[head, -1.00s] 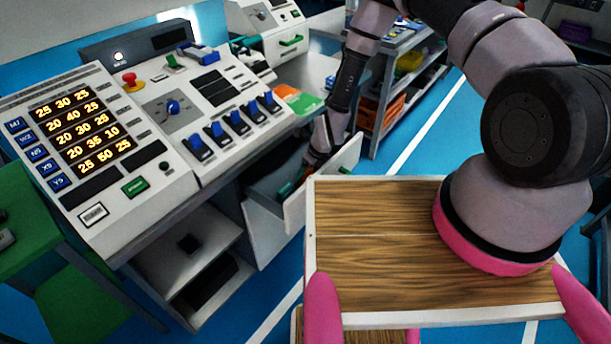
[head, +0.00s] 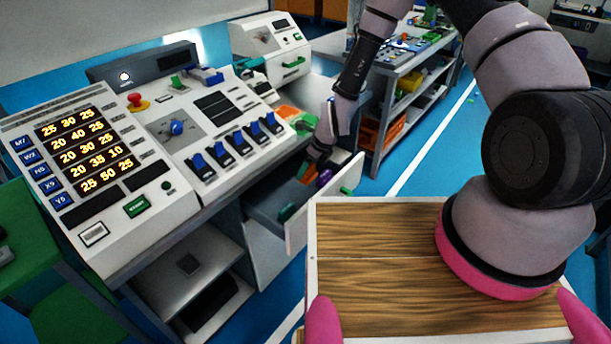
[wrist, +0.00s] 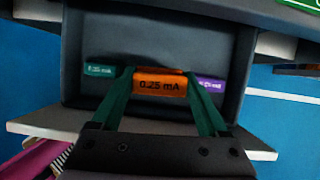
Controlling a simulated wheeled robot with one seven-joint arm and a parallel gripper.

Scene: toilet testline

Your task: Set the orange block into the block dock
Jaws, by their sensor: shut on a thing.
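The orange block (wrist: 160,84), labelled "0.25 mA", is between the green fingers of my gripper (wrist: 160,78), which are shut on it. In the wrist view it is over the inside of the open drawer (wrist: 160,45); its height above the floor is hard to judge. A teal block (wrist: 101,70) lies to its left and a purple block (wrist: 211,84) to its right. In the head view my gripper (head: 306,170) is at the drawer's opening, with the purple block (head: 324,177) beside it. I cannot clearly make out the block dock.
The control console (head: 150,150) stands left of the drawer. An orange and green panel (head: 296,117) lies on the desk just behind the gripper. A shelf cart (head: 405,85) stands behind right. My wooden-topped base fills the front right. Blue floor lies between.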

